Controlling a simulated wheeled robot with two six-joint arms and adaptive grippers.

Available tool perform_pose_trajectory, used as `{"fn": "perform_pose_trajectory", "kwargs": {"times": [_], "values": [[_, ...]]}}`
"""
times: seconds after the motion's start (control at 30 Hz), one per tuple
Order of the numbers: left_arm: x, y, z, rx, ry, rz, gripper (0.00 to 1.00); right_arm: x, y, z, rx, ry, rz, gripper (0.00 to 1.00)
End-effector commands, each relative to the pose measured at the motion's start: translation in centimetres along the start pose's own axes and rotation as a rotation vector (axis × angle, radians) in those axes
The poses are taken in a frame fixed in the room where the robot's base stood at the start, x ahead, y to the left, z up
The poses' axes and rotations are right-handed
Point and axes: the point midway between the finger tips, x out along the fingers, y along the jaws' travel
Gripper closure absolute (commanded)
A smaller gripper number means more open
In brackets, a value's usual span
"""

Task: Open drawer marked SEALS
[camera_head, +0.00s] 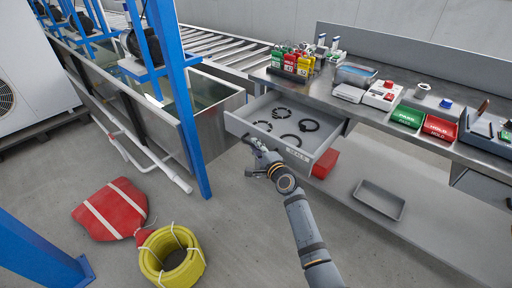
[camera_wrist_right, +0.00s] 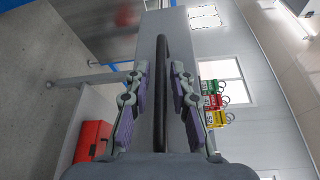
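The drawer (camera_head: 317,157) stands pulled out from under the bench, with several black rings (camera_head: 308,125) on its floor. A small label (camera_head: 298,154) is on its front, too small to read surely. My right gripper (camera_head: 254,158) is at the drawer front. In the right wrist view the black bar handle (camera_wrist_right: 161,90) runs between the two fingers of my right gripper (camera_wrist_right: 160,80). A gap shows on each side of the bar, so the gripper is open around it. My left gripper is not in view.
A red box (camera_head: 325,163) and a grey tray (camera_head: 379,200) sit on the lower shelf. A blue post (camera_head: 187,120) stands left of the drawer. A yellow coil (camera_head: 171,258) and a red bag (camera_head: 112,209) lie on the floor. Padlocks (camera_head: 293,64) stand on the bench.

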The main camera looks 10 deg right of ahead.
Motion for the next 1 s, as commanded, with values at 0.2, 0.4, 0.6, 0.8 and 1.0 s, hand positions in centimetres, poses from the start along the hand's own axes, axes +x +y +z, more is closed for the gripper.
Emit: {"fn": "perform_pose_trajectory", "kwargs": {"times": [0.2, 0.4, 0.6, 0.8, 1.0], "values": [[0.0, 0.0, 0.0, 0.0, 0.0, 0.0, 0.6, 0.0, -0.1, 0.0, 0.0, 0.0, -0.001, 0.66], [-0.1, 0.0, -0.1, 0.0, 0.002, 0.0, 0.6, -0.6, 0.0, 0.0, 0.0, 0.001, 0.0, 0.66], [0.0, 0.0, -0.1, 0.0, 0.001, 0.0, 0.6, -4.9, 0.1, -0.1, -0.001, 0.001, 0.001, 0.66], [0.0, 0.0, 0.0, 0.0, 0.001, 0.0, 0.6, -9.5, 0.1, 0.0, -0.002, 0.0, 0.002, 0.66], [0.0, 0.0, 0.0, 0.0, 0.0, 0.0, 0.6, -11.8, 0.0, 0.0, -0.001, 0.0, 0.0, 0.66]]}}
